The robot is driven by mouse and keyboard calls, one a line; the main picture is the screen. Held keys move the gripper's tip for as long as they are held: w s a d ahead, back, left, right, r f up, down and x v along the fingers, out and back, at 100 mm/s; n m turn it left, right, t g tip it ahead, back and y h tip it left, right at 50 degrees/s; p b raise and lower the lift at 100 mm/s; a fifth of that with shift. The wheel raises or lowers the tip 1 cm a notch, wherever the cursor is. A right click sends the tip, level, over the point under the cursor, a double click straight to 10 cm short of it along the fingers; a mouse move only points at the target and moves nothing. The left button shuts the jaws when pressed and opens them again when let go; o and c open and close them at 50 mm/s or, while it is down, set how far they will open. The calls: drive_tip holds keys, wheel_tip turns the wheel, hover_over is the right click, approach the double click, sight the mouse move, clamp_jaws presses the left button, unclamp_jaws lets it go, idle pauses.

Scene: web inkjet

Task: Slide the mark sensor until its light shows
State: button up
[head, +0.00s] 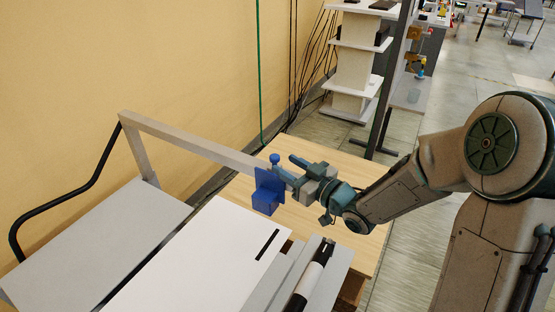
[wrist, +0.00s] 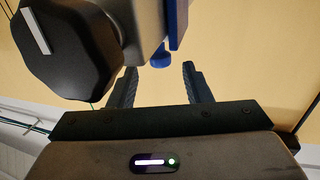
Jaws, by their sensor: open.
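The mark sensor (head: 267,194) is a blue block with an upright plate, on the grey rail (head: 195,145) at the rail's right end. A small blue knob (head: 275,158) stands on top of it. No lit lamp shows on the sensor. My gripper (head: 284,170) is at the sensor's right side, close to the knob; whether it touches cannot be told. In the wrist view my open gripper (wrist: 161,84) has two dark fingers apart. The blue knob (wrist: 160,56) shows in the gap, just beyond the fingertips. The sensor's plate (wrist: 177,22) is partly cut off.
A white web (head: 195,255) with a black mark (head: 267,245) runs below the sensor. A black-and-white roller (head: 308,283) lies right of it. A wooden table (head: 355,175) is behind my gripper. A dark faceted part (wrist: 68,50) with a white line is close at the wrist view's left.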

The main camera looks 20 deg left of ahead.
drive_tip(key=v, duration=0.8)
drive_tip(key=shift+s+d, duration=0.15)
drive_tip(key=shift+d, duration=0.1)
drive_tip(key=w+d+m+h+p, duration=0.15)
drive_tip(key=d+m+h, duration=0.55)
drive_tip(key=d+h, duration=0.9)
drive_tip(key=s+d+r+m+g, duration=0.1)
drive_tip(key=s+d+m+g, duration=0.1)
drive_tip(key=s, duration=0.7)
drive_tip(key=s+d+r+m+g+p, duration=0.1)
drive_tip(key=s+d+r+m+g, duration=0.1)
drive_tip(key=s, duration=0.7)
drive_tip(key=shift+m+g, duration=0.6)
drive_tip(key=shift+g, duration=0.5)
drive_tip(key=shift+o, duration=0.3)
